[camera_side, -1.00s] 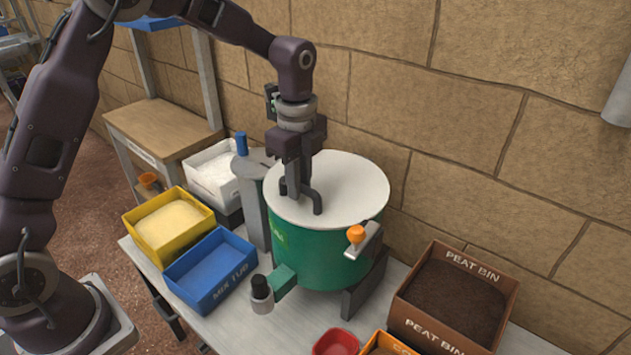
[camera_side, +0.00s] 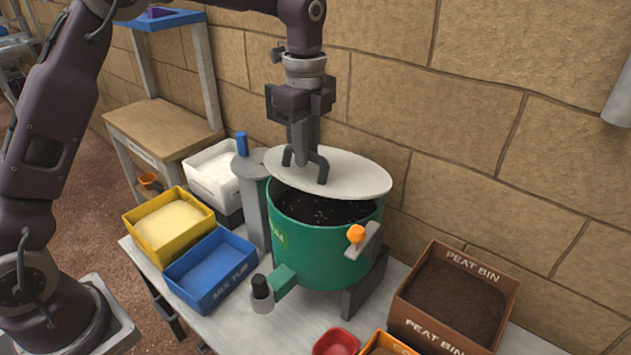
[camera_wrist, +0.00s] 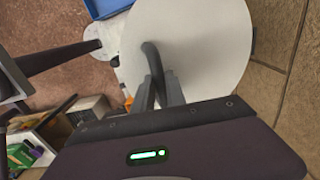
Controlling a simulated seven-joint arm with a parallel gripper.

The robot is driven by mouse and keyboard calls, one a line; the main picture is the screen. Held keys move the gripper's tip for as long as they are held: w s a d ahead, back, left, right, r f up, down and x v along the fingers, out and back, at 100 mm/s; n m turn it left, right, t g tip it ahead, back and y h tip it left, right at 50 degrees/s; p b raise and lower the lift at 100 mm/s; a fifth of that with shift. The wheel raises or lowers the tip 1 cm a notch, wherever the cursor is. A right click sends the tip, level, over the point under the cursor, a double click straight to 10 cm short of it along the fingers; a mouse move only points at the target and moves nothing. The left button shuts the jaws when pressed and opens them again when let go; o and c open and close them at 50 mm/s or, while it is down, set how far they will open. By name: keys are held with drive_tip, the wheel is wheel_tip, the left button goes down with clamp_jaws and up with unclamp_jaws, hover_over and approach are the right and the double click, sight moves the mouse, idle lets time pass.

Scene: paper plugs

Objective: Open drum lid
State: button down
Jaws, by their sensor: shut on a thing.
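The green drum (camera_side: 318,248) stands on the bench, its mouth partly uncovered with dark contents (camera_side: 320,207) showing inside. The white round lid (camera_side: 350,175) is raised above the drum and tilted, its near edge clear of the rim. Whether its far edge touches the drum is hidden. My gripper (camera_side: 302,158) is shut on the dark handle (camera_side: 319,163) on top of the lid. In the wrist view the lid (camera_wrist: 205,50) and its curved handle (camera_wrist: 154,65) show, with the fingers (camera_wrist: 160,98) at the handle's near end.
A grey post (camera_side: 252,205) stands close left of the drum. Blue (camera_side: 211,270), yellow (camera_side: 170,225) and white (camera_side: 215,175) bins are to the left, a peat bin (camera_side: 455,300) to the right. A stone wall (camera_side: 480,150) rises behind. An orange-knobbed crank (camera_side: 357,235) juts from the drum's front right.

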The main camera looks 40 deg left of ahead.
drive_tip(key=shift+w, duration=0.2)
drive_tip(key=w+r, duration=0.4)
drive_tip(key=r, duration=0.1)
drive_tip(key=shift+r, duration=0.15)
drive_tip(key=c, duration=1.3)
unclamp_jaws()
drive_tip(key=shift+s, duration=0.1)
drive_tip(key=s, duration=1)
